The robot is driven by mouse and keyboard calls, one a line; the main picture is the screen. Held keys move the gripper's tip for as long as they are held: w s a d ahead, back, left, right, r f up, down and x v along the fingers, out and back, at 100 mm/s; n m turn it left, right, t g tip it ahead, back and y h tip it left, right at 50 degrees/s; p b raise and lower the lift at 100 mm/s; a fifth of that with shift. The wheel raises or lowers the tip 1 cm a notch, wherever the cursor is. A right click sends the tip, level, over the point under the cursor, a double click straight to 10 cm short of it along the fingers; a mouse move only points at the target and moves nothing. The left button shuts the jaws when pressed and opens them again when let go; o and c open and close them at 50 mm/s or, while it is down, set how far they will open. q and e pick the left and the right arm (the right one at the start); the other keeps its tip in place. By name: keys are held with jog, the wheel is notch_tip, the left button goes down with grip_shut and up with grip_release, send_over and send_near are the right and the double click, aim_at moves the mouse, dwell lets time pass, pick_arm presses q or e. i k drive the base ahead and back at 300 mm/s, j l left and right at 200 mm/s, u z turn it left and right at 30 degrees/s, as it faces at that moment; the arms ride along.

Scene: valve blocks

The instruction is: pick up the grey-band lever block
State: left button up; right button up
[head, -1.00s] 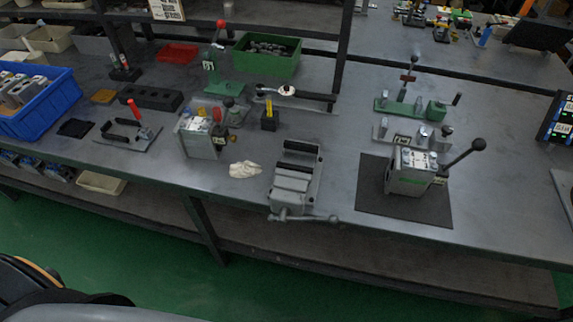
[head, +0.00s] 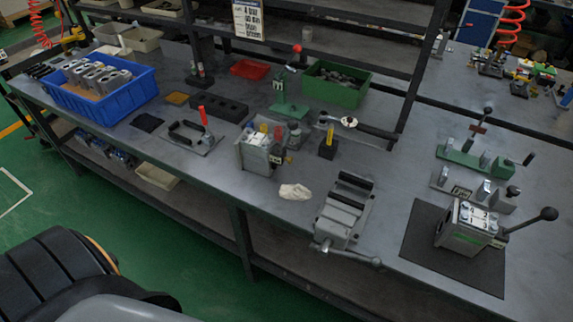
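A grey metal lever block (head: 464,228) stands upright on a black mat at the right of the bench. It has a numbered top, a black lever with a round knob pointing right, and what looks like a green band on its front. A second grey block (head: 252,154) with coloured knobs on top stands left of the middle. I cannot make out a grey band on either block. Neither of my grippers is in view, and nothing holds the blocks.
A grey vise (head: 345,208) sits at the front edge between the blocks, beside a crumpled white cloth (head: 294,192). A blue bin (head: 104,107) holds several metal parts at the left. A green crate (head: 337,88) and shelf posts stand behind. Green fixtures (head: 474,163) are behind the mat (head: 421,228).

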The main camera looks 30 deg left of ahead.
aim_at(249, 156)
jog(key=i+l+u, duration=0.1)
jog(key=l+u, duration=0.3)
jog(key=i+l+u, duration=0.1)
jog(key=l+u, duration=0.3)
